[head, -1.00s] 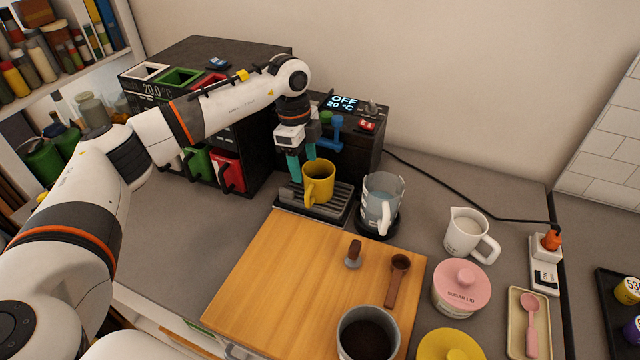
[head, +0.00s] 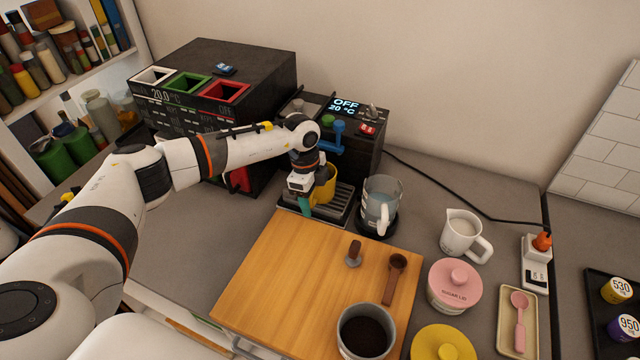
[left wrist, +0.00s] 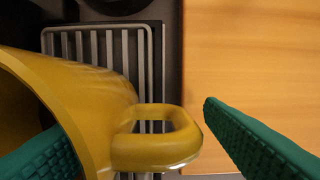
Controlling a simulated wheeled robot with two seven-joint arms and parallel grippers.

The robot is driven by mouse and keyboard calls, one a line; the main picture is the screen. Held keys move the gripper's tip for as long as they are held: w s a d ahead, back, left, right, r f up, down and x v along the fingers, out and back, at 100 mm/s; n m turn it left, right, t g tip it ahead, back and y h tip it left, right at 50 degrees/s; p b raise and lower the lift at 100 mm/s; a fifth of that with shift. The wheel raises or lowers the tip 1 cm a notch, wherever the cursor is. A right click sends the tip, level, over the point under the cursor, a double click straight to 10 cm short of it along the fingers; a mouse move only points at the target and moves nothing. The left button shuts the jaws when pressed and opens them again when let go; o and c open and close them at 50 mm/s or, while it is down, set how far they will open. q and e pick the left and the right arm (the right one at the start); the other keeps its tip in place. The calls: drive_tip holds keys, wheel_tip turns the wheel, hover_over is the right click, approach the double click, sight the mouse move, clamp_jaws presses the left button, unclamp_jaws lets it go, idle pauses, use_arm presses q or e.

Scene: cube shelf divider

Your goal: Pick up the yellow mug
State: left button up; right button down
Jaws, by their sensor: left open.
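The yellow mug (head: 327,184) stands on the drip grille of the coffee machine, partly hidden by my left gripper (head: 304,203). In the left wrist view the mug (left wrist: 95,95) fills the left side, its handle (left wrist: 160,140) pointing right. My left gripper is open, with teal fingers. One finger shows inside the mug's opening at the lower left; the other is outside, to the right of the handle and apart from it. My right gripper is not in view.
The coffee machine (head: 362,148) stands behind the mug. A glass jug (head: 381,203) is close on the mug's right. A wooden board (head: 290,270) lies in front, with a tamper (head: 354,254), a scoop (head: 395,280) and a grey cup of coffee (head: 365,333).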

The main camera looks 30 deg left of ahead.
use_arm(q)
drive_tip(key=c, duration=1.1)
drive_tip(key=shift+r, duration=0.1)
drive_tip(key=shift+c, duration=0.4)
drive_tip(key=shift+r, duration=0.1)
